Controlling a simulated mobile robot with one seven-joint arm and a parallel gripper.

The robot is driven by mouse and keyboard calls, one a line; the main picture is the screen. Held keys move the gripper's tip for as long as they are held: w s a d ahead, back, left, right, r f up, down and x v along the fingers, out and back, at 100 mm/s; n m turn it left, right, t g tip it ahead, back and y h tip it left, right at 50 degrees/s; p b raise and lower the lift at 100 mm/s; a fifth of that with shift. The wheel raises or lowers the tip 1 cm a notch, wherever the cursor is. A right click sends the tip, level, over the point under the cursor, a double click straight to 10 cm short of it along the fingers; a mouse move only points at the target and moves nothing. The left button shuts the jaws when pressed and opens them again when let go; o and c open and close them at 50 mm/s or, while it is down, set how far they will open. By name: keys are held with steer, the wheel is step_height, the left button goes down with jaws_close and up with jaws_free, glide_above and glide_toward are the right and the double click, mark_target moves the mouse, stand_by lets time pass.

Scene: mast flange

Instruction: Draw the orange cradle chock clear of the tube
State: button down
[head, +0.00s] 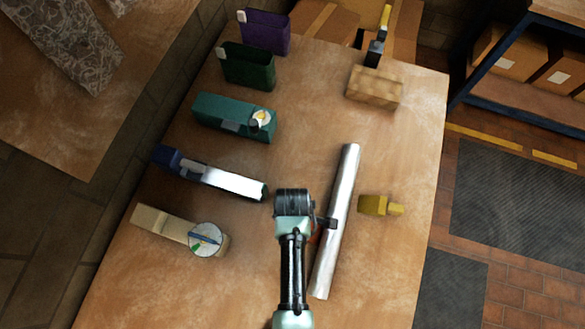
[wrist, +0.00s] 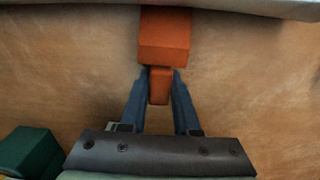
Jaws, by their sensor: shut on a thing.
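The orange cradle chock (wrist: 165,38) is a block with a narrower tab, in the upper middle of the wrist view. My gripper (wrist: 160,84) is shut on that tab, one blue finger on each side. The silver tube (wrist: 245,8) crosses the top of the wrist view, and the chock's far end reaches its edge. I cannot tell if they touch. In the head view the tube (head: 336,220) lies lengthwise on the table, right of my gripper (head: 328,222). The chock is mostly hidden there, with only a sliver of orange showing beside the tube.
A yellow block with a knob (head: 373,205) sits right of the tube. A wooden block (head: 374,88) stands far right. The table front right is clear.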

steer(key=shift+a, duration=0.15)
steer(key=shift+w+a, duration=0.25)
steer(key=shift+a, duration=0.6)
steer(key=shift+w+a, duration=0.25)
steer(key=shift+a, duration=0.6)
steer(key=c, duration=0.6)
jaws_free()
steer(key=shift+c, duration=0.2)
steer(key=shift+r, duration=0.1)
step_height(320, 180, up, 8)
steer(key=p, duration=0.8)
